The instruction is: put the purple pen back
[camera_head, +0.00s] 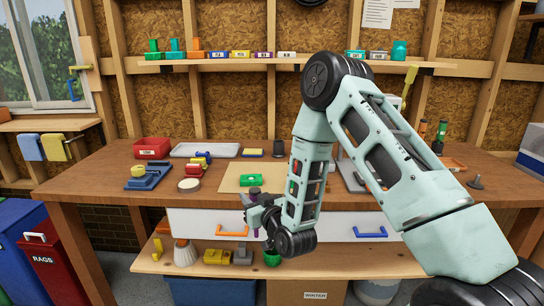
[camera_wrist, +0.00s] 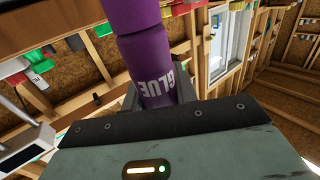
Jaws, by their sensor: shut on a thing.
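The purple pen (camera_wrist: 155,65) is in my gripper. It fills the upper middle of the wrist view and has the white letters "GLUE" on its body. My gripper (camera_wrist: 150,95) is shut on it, with a dark finger beside the pen. In the head view my gripper (camera_head: 260,213) is in front of the workbench's front edge, near the orange drawer handle. Only small bits of the pen show there, between the fingers. The pen's far end is cut off in the wrist view.
The wooden workbench (camera_head: 90,188) carries a tan mat (camera_head: 232,181) with a green piece (camera_head: 250,180), a red bin (camera_head: 152,147) and a white tray (camera_head: 205,149). A lower shelf (camera_head: 340,264) holds more things.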

